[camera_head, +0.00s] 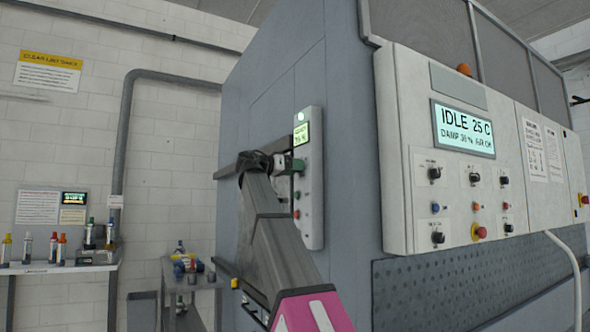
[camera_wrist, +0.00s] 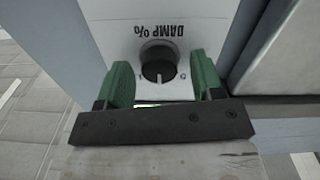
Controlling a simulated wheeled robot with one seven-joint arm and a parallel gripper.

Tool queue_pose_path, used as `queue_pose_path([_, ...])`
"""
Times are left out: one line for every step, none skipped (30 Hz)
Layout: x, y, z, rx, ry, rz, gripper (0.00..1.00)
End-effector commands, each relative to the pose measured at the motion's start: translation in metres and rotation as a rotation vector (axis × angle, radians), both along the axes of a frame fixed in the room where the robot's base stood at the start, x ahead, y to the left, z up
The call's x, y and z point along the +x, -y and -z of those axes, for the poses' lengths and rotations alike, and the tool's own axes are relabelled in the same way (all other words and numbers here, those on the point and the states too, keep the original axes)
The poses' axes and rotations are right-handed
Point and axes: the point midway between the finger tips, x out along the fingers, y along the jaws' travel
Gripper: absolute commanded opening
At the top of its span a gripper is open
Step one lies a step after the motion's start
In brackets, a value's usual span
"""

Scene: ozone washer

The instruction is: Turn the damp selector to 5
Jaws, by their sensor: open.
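The damp selector (camera_wrist: 158,58) is a round black knob on a pale panel (camera_wrist: 105,35), under an upside-down "DAMP %" label. A short white pointer mark on it points toward the bottom of the wrist picture. My gripper (camera_wrist: 160,66) has its green fingers on either side of the knob, with visible gaps to it, and they are apart. In the head view my gripper (camera_head: 288,164) is at the narrow side panel (camera_head: 311,205), and the knob is hidden behind it. The scale numbers cannot be read.
The side panel has a small lit display (camera_head: 301,134) and buttons below. The large front control panel (camera_head: 408,95) has several knobs and a screen (camera_head: 463,129) reading "IDLE 25 C". A bench (camera_head: 190,285) with small items stands at the left.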

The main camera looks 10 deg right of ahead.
Motion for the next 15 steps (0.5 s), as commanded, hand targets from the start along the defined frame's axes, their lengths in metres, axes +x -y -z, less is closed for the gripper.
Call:
queue_pose_path([0.0007, 0.0022, 0.0001, 0.0, 0.0, 0.0, 0.61])
queue_pose_path([0.0009, 0.003, 0.0, 0.0, 0.0, 0.0, 0.61])
queue_pose_path([0.0011, 0.0035, 0.0001, 0.0, 0.0, 0.0, 0.61])
queue_pose_path([0.0011, 0.0037, 0.0, 0.0, 0.0, 0.0, 0.61])
queue_pose_path([0.0012, 0.0039, 0.0, 0.0, 0.0, 0.0, 0.61])
queue_pose_path([0.0013, 0.0039, 0.0001, 0.0, 0.0, 0.0, 0.61])
queue_pose_path([0.0013, 0.0038, 0.0001, 0.0, 0.0, 0.0, 0.61])
queue_pose_path([0.0013, 0.0038, 0.0001, 0.0, 0.0, 0.0, 0.61])
queue_pose_path([0.0012, 0.0037, 0.0, 0.0, 0.0, 0.0, 0.61])
queue_pose_path([0.0012, 0.0036, 0.0, 0.0, 0.0, 0.0, 0.61])
queue_pose_path([0.0011, 0.0036, 0.0001, 0.0, 0.0, 0.0, 0.51])
queue_pose_path([0.0011, 0.0036, 0.0001, 0.0, 0.0, 0.0, 0.38])
queue_pose_path([0.0011, 0.0036, 0.0001, 0.0, 0.0, 0.0, 0.28])
queue_pose_path([0.0011, 0.0036, 0.0001, 0.0, 0.0, 0.0, 0.19])
queue_pose_path([0.0011, 0.0035, 0.0001, 0.0, 0.0, 0.0, 0.12])
